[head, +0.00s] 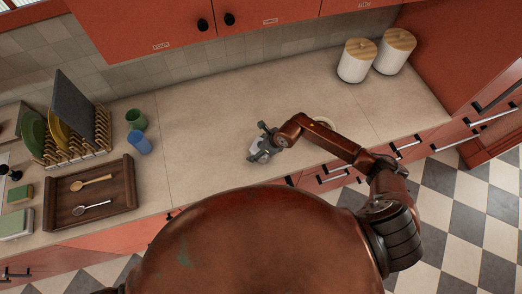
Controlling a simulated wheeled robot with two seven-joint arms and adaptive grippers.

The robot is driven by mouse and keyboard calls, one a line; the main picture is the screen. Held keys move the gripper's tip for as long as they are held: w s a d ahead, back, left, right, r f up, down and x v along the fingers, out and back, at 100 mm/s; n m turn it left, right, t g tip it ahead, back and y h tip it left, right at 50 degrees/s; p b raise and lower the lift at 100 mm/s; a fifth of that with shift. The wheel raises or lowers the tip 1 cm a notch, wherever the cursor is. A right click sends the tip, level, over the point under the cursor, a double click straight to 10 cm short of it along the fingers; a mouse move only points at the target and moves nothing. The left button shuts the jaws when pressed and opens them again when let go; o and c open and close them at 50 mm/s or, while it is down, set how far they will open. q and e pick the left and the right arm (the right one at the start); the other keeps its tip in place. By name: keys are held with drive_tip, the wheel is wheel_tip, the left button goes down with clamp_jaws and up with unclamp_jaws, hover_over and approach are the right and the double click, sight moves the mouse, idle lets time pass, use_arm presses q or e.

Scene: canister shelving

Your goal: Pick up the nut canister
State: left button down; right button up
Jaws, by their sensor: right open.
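My right gripper (262,143) is open above the middle of the counter. A small pale object (256,147) shows at its fingers. It is partly hidden by them, and I cannot tell whether it is the nut canister or whether the fingers touch it. Two white canisters with wooden lids, a left one (354,66) and a right one (392,57), stand upright at the back right, apart from the gripper. I cannot read any label on them. My left gripper is not in view.
The beige counter (205,110) is mostly clear in the middle. At left are a dish rack (82,145), a green cup (136,119), a blue cup (139,143) and a wooden tray (120,180) with two spoons. Red cabinets (275,22) hang above the back wall.

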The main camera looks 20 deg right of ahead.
drive_tip(key=shift+w+a+f, duration=0.2)
drive_tip(key=shift+a+f, duration=0.05)
drive_tip(key=shift+f, duration=0.25)
drive_tip(key=c, duration=1.5)
drive_tip(key=shift+r, duration=0.1)
